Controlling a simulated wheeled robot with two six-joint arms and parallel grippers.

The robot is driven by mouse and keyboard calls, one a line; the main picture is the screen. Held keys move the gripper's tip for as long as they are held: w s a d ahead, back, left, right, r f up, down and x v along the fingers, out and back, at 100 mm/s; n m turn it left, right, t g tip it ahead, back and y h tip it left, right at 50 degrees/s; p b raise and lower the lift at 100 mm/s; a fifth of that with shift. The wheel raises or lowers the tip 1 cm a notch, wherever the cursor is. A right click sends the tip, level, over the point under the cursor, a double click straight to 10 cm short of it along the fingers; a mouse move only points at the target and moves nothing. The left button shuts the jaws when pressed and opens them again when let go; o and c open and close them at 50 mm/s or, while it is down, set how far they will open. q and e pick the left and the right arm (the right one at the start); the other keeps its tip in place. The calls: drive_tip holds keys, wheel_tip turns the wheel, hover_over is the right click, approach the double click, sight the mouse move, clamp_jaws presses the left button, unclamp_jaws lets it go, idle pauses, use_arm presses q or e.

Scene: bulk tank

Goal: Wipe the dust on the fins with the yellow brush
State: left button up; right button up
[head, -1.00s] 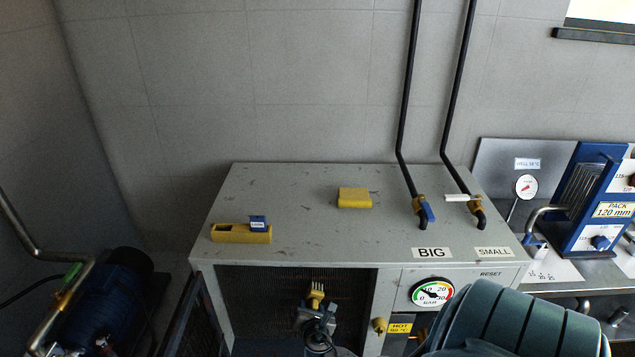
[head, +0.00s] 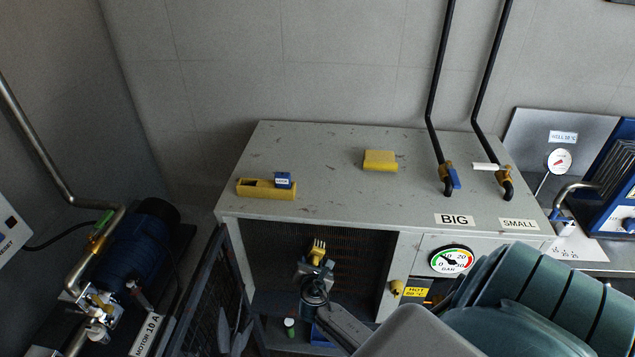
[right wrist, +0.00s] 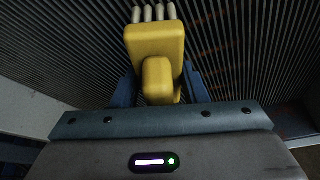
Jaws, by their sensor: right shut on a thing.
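My right gripper (head: 317,268) is shut on the yellow brush (head: 318,254) in front of the open bay of the grey cabinet. In the right wrist view the yellow brush (right wrist: 155,50) stands between the blue fingers, its pale bristles pointing up and away from me. The dark fins (head: 355,255) fill the back of the bay; in the right wrist view the fins (right wrist: 240,50) run as close parallel lines behind the brush. I cannot tell whether the bristles touch them. Dust on the fins is not clear. My left gripper is not in view.
The mesh door (head: 210,290) stands open at the bay's left. A yellow block (head: 380,160) and a yellow tray (head: 262,193) lie on the cabinet top (head: 320,195). A pressure gauge (head: 451,261) and a yellow knob (head: 396,287) sit right of the bay.

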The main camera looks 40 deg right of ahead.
drive_tip(key=shift+w+a+b, duration=0.3)
drive_tip(key=shift+w+a, duration=1.6)
drive_tip(key=shift+w, duration=0.25)
drive_tip(key=shift+w+a+b, duration=0.35)
drive_tip(key=shift+w+a, duration=0.6)
drive_tip(key=shift+w, duration=0.3)
drive_tip(key=shift+s, duration=0.1)
drive_tip(key=shift+s+a+p, duration=0.2)
drive_tip(key=shift+s+a, duration=0.75)
drive_tip(key=shift+a, duration=0.2)
drive_tip(key=shift+s+a+p, duration=0.15)
drive_tip(key=shift+s+a, duration=0.8)
drive_tip(key=shift+a, duration=0.15)
drive_tip(key=shift+s+a, duration=1)
drive_tip(key=shift+a, duration=0.15)
drive_tip(key=shift+f, duration=0.1)
